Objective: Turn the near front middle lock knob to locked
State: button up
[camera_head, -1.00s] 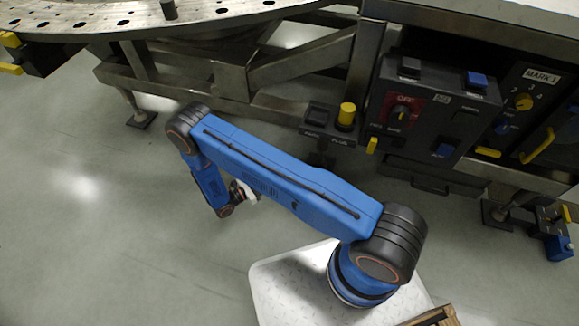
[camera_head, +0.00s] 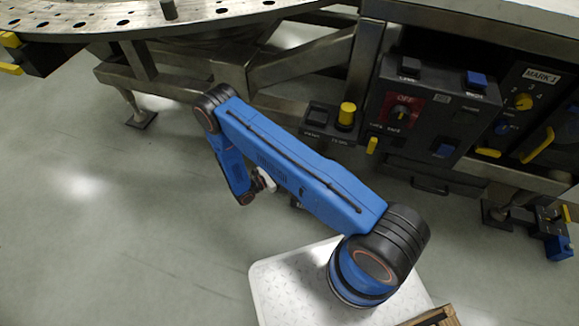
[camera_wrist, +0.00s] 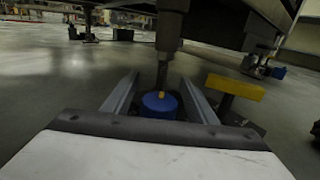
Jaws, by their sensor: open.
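In the wrist view a round blue knob (camera_wrist: 159,106) with a small yellow mark on top shows low between the fingers of my gripper (camera_wrist: 160,80). I take it as the lock knob, but its label and setting cannot be read. My gripper is open, with one finger on each side of the knob in the picture. I cannot tell how far apart they are or whether they touch. A dark vertical post (camera_wrist: 168,35) stands behind the knob. In the head view my arm hides the fingers and this knob.
A yellow bar (camera_wrist: 235,87) stands just right of the right finger. In the head view the round plate (camera_head: 100,22) is at top left. A panel with knobs (camera_head: 430,108) and a yellow button (camera_head: 347,113) are on the right. The floor at left is clear.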

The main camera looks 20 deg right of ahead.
jog(key=c, duration=1.1)
jog(key=shift+o, duration=0.2)
jog(key=shift+n+t, duration=0.3)
jog(key=n+t+y, duration=0.2)
jog(key=t, duration=0.1)
jog(key=shift+w+a+n+t, duration=0.15)
jog(key=shift+w+n+t, duration=0.15)
jog(key=shift+w, duration=0.1)
jog(key=n+t+y, duration=0.2)
jog(key=w+n+t+y, duration=0.1)
jog(key=t, duration=0.1)
jog(key=shift+a+n+y, duration=0.3)
jog(key=shift+a+y, duration=0.05)
jog(key=shift+y, duration=0.05)
jog(key=shift+w+a+n+t+y, duration=0.1)
jog(key=shift+a+n+t+y, duration=0.2)
jog(key=shift+n+t+y, duration=0.7)
jog(key=shift+w+a+n+t+y, duration=0.2)
jog(key=shift+n+y, duration=0.55)
jog(key=shift+y, duration=0.7)
jog(key=shift+w+a+n+t+y, duration=0.1)
jog(key=shift+a+n+t+y, duration=0.25)
jog(key=shift+n+t+y, duration=0.7)
jog(key=shift+a+g+y, duration=0.1)
jog(key=shift+g+y, duration=0.25)
jog(key=shift+y, duration=0.15)
jog(key=o, duration=1.1)
jog(key=shift+c, duration=0.2)
